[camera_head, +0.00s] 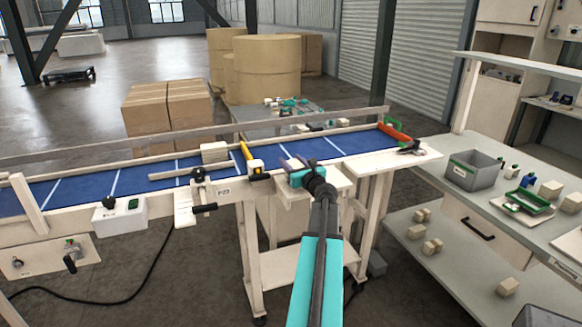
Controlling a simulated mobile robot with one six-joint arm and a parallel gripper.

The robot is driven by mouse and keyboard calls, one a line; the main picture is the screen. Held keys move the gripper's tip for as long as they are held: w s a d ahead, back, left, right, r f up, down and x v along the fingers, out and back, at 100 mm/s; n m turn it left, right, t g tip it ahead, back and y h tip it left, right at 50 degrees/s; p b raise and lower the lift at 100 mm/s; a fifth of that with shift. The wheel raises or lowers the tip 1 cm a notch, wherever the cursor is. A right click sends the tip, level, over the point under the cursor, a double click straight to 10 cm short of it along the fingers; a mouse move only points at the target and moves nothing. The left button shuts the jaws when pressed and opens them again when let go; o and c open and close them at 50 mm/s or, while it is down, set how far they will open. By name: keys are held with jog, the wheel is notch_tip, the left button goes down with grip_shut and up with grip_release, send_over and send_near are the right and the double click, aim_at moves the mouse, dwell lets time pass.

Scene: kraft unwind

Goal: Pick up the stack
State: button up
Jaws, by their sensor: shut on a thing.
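My gripper (292,166) is at the near edge of the blue conveyor belt (350,143), right of the yellow handle. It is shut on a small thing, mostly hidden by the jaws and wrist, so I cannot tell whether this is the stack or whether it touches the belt. A pale beige block (214,152) sits on the belt to the left, apart from the gripper. I cannot make out whether it is a stack of layers.
A yellow-handled part (254,168) and a black clamp (199,187) stand at the belt's near rail, left of my gripper. A red-orange bar (394,131) crosses the belt's right end. A grey bin (472,170) and a green tray (524,201) are on the right bench.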

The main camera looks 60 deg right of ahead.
jog(key=shift+r, duration=0.8)
jog(key=shift+s+a+r+b, duration=0.2)
jog(key=shift+s+b, duration=0.05)
jog(key=shift+b, duration=0.05)
jog(key=r+b+v, duration=0.1)
jog(key=b+v, duration=0.3)
jog(key=v, duration=0.8)
jog(key=shift+s+a, duration=0.2)
jog(key=shift+a, duration=0.3)
jog(key=shift+b, duration=0.6)
jog(key=b, duration=0.5)
jog(key=shift+s+a+b, duration=0.2)
jog(key=shift+s+b, duration=0.2)
jog(key=s+b, duration=0.1)
jog(key=b, duration=0.4)
jog(key=shift+a+r, duration=0.1)
jog(key=shift+a, duration=0.3)
jog(key=shift+s+a+r+b, duration=0.15)
jog(key=shift+r+b, duration=0.05)
jog(key=shift+b, duration=0.5)
